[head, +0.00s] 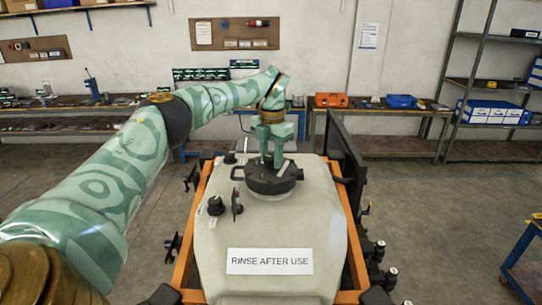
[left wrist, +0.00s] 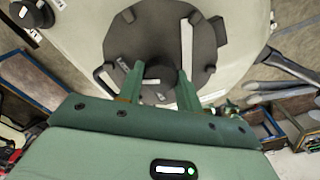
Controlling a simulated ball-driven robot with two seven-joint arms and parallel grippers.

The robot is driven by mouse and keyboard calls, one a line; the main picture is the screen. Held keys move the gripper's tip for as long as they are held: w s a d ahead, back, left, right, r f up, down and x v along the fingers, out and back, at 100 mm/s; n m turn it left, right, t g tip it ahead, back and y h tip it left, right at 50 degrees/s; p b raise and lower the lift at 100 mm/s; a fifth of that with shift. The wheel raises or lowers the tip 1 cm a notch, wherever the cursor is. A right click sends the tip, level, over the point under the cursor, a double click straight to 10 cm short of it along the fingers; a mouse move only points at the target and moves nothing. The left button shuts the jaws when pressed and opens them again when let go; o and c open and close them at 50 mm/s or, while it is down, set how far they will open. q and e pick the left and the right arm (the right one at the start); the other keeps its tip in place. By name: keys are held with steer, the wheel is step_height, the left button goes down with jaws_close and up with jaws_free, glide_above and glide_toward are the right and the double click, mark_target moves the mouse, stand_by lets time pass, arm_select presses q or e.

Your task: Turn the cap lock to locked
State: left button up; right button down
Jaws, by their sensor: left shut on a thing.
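The large round black tank cap (head: 262,187) sits on top of the pale tank (head: 270,222) in the head view. It fills the upper middle of the left wrist view (left wrist: 150,30), with white strips and a small white label on it. My left gripper (head: 272,165) points down at the cap's far side. In the left wrist view its two fingers (left wrist: 158,80) stand on either side of a small black knob (left wrist: 158,70) on the cap, shut on it. The knob is hidden by the gripper in the head view. My right gripper is not in view.
Workbenches (head: 380,112) and shelving line the back wall.

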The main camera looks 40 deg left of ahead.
mark_target(272, 157)
arm_select(q)
steer(key=shift+w+r, duration=0.1)
steer(key=shift+r, duration=0.1)
steer(key=o, duration=1)
steer(key=shift+f, duration=0.1)
step_height(272, 157, up, 16)
steer(key=shift+r, duration=0.2)
steer(key=shift+w+d+f, duration=0.1)
